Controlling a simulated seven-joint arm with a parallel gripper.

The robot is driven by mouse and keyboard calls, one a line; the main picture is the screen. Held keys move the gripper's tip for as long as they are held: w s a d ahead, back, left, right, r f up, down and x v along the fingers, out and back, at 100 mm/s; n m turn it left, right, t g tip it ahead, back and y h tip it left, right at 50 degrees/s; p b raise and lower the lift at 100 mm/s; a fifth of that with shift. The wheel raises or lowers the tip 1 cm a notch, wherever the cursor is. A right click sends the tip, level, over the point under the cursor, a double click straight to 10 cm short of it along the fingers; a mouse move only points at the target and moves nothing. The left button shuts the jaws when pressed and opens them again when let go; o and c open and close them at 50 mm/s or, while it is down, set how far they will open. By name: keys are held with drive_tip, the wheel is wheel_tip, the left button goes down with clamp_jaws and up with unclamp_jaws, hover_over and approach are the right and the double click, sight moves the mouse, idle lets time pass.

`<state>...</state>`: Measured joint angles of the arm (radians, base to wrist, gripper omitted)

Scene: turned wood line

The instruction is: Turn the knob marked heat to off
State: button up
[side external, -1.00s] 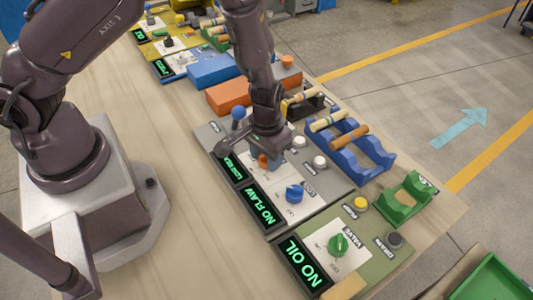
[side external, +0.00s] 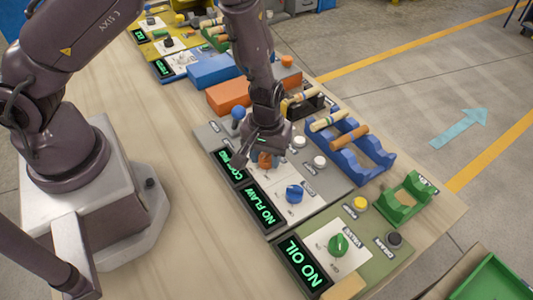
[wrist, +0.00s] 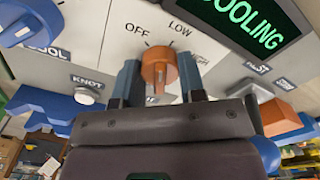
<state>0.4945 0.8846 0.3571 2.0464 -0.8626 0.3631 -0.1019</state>
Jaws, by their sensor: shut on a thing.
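The orange knob (wrist: 158,66) sits on a white dial plate (wrist: 115,45) with OFF, LOW and HIGH marked around it in the wrist view. It also shows in the side view (side external: 264,161), partly covered by my gripper (side external: 267,154). My gripper (wrist: 160,77) is shut on the orange knob, one dark blue finger on each side. The knob's name label is mostly hidden by the gripper. Which mark the knob points at is hard to tell. The display (wrist: 252,22) beside the dial reads COOLING in green; the side view shows it too (side external: 229,166).
A blue knob (side external: 294,194) and a NO FLAW display (side external: 263,208) are on the same panel. White buttons (side external: 299,141) and a blue-balled lever (side external: 238,113) stand close by. A green valve knob (side external: 338,244) is on the nearer panel.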

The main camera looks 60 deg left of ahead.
drive_tip(key=n, duration=0.6)
drive_tip(key=shift+n, duration=0.4)
idle(0.4)
drive_tip(key=o, duration=0.9)
drive_tip(key=shift+r, duration=0.1)
wheel_tip(320, 180, up, 13)
drive_tip(key=shift+f, duration=0.1)
